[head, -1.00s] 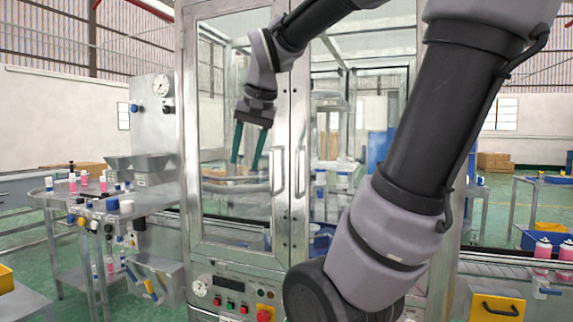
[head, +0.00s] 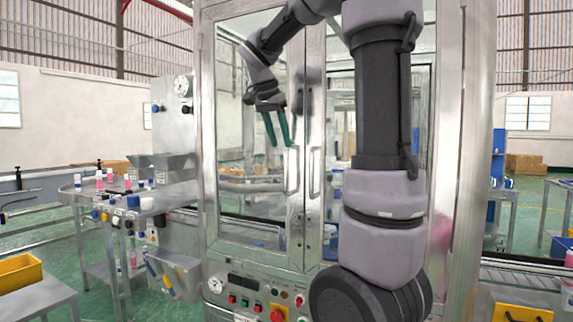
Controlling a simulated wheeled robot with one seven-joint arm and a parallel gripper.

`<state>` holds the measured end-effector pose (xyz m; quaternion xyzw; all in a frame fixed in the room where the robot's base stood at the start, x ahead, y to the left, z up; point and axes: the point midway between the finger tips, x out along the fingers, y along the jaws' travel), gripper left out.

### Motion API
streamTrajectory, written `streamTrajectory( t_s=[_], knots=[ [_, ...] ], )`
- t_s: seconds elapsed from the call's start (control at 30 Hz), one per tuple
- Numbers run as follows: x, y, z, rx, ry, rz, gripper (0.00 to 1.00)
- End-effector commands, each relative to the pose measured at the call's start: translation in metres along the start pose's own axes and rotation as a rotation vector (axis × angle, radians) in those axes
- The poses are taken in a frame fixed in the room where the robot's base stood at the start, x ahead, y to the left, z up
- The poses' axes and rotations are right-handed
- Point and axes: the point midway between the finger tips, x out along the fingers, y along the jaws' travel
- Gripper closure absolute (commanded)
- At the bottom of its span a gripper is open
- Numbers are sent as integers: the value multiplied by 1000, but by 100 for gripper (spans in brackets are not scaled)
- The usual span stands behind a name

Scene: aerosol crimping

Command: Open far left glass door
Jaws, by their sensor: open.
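The far left glass door (head: 240,150) is a tall metal-framed glass panel on the front of the machine cabinet. It looks shut. Its upright bar handle (head: 291,170) is on the right side of its frame, beside the matching handle (head: 314,171) of the door to its right. My gripper (head: 277,129) is in front of the left door's glass, its two green fingers pointing down. It is open and empty, with the fingertips just left of the handle's upper end. I cannot tell whether they touch it. My arm covers much of the right door.
A control panel (head: 250,294) with buttons is below the doors. A round metal table (head: 120,190) with pink and white bottles stands to the left. A yellow bin (head: 18,272) is at the lower left, and another yellow bin (head: 520,312) at the lower right.

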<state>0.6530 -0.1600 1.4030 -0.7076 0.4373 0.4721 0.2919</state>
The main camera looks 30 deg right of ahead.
Motion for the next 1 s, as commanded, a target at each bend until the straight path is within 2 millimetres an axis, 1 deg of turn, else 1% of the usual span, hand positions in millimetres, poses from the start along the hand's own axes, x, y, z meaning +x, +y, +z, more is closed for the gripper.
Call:
streamTrajectory(
  t_s=[0.03, 0.2, 0.4, 0.57, 0.83, 0.87, 0.9, 0.93, 0.97, 1.0],
  knots=[
    [11, 0, 0, -1, -2, 4, 53],
    [44, 1, 0, -2, -2, 4, 53],
    [72, 0, 1, -3, -2, 3, 53],
    [81, 0, 0, -1, -1, 0, 53],
    [82, 0, 0, -2, -1, -1, 53],
    [82, 0, 0, -2, -1, -1, 64],
    [82, 0, 0, -2, -1, -1, 80],
    [82, 0, 0, -2, -1, -1, 91],
    [82, 0, 0, -2, -1, -1, 100],
    [82, 0, 0, -2, -1, -1, 100]
  ],
)
